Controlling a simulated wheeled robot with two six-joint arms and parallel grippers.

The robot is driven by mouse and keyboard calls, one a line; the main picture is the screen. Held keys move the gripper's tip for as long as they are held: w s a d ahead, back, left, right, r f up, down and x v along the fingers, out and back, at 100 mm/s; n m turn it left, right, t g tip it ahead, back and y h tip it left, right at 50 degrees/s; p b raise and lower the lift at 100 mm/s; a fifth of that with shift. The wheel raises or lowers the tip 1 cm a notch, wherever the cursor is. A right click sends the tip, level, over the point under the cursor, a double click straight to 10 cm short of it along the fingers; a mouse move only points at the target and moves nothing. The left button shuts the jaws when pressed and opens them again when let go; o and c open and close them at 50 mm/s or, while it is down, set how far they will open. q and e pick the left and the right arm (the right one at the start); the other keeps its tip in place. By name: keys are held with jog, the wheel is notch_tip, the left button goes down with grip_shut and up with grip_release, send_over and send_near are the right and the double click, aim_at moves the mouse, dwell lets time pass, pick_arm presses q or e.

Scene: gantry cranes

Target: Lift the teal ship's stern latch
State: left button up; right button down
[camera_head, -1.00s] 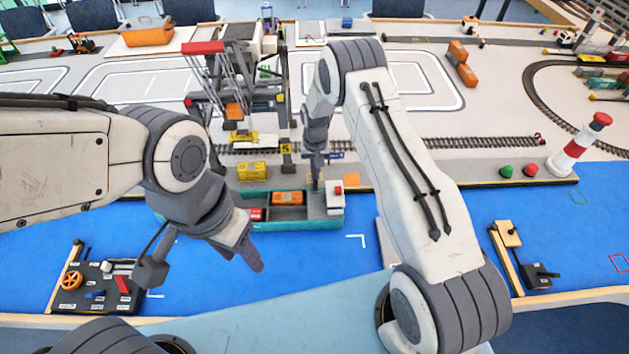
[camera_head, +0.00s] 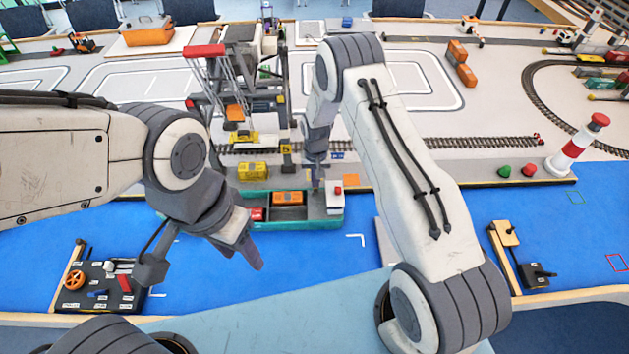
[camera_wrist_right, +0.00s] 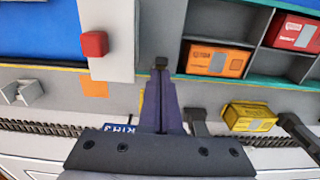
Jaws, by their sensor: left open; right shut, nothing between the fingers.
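The teal ship (camera_head: 262,226) lies along the quay in the head view, with open holds and a pale stern deck at its right end. My right gripper (camera_head: 317,185) points down over the stern end. In the right wrist view its fingers (camera_wrist_right: 160,105) are together and empty. A small dark knob-like piece (camera_wrist_right: 160,62), perhaps the stern latch, shows right at the fingertips; I cannot tell whether they touch. The stern's red block (camera_wrist_right: 94,43) stands beside it. My left gripper (camera_head: 245,250) is open and empty, in front of the ship over the blue surface.
An orange container (camera_wrist_right: 217,60) and a red container (camera_wrist_right: 292,33) sit in the ship's holds. A yellow container (camera_head: 252,171) stands on the quay behind. A gantry crane (camera_head: 240,80) rises behind the ship. A lever panel (camera_head: 100,285) lies front left.

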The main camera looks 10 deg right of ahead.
jog(key=shift+s+a+f, duration=0.15)
jog(key=shift+s+f, duration=0.35)
jog(key=shift+s, duration=0.2)
jog(key=shift+s+a+f, duration=0.1)
jog(key=shift+s+f, duration=0.4)
jog(key=shift+s, duration=0.2)
notch_tip(320, 180, up, 10)
jog(key=s+p, duration=0.3)
jog(key=p, duration=0.4)
jog(key=shift+a, duration=0.3)
dwell(0.3)
